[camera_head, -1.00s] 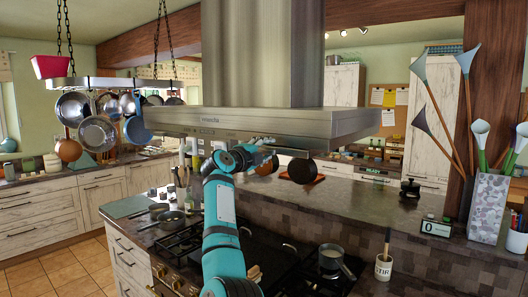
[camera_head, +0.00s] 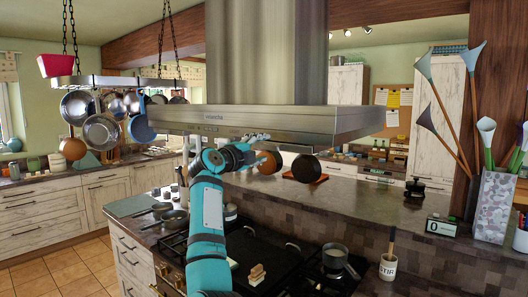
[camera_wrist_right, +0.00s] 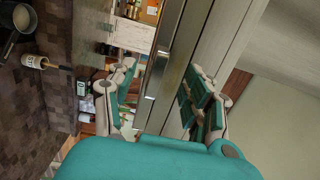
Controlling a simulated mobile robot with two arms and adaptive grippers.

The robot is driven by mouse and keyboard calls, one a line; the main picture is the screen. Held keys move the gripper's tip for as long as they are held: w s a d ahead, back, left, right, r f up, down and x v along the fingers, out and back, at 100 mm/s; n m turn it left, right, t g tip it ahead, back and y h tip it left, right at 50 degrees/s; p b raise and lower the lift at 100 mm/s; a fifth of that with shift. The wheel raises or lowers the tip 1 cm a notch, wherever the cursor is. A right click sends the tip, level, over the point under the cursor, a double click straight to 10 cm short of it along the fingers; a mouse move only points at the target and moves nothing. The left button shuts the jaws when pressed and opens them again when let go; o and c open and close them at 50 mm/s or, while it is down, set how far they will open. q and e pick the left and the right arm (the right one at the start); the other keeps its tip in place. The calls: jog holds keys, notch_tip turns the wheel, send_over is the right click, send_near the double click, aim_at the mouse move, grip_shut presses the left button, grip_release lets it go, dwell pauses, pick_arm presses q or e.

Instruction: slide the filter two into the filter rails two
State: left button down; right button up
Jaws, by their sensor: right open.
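The metal range hood (camera_head: 265,122) hangs over the stove, its lower rim running across the middle of the head view. My right gripper (camera_head: 258,141) is raised just under the hood's front edge, small and partly lost against it. In the right wrist view my right gripper (camera_wrist_right: 165,95) is open, its green-padded fingers apart, with the hood's long metal edge (camera_wrist_right: 172,50) showing between and beyond them. I cannot tell whether they touch it. I cannot make out filter two or filter rails two; the hood's underside is mostly hidden. My left gripper is not in view.
A black stove (camera_head: 275,262) with a pot (camera_head: 335,259) lies below my right arm. A raised counter (camera_head: 370,195) runs behind it, with a utensil crock (camera_head: 388,266) in front. Pans hang from a rack (camera_head: 110,82) at the left. A vase (camera_head: 492,205) stands at the right.

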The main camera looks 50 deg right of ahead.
jog(key=shift+s+a+b, duration=0.15)
jog(key=shift+a+b, duration=0.15)
jog(key=shift+a, duration=0.8)
jog(key=shift+s+a+b, duration=0.1)
jog(key=shift+a+b, duration=0.15)
jog(key=shift+a, duration=0.8)
jog(key=shift+d, duration=0.1)
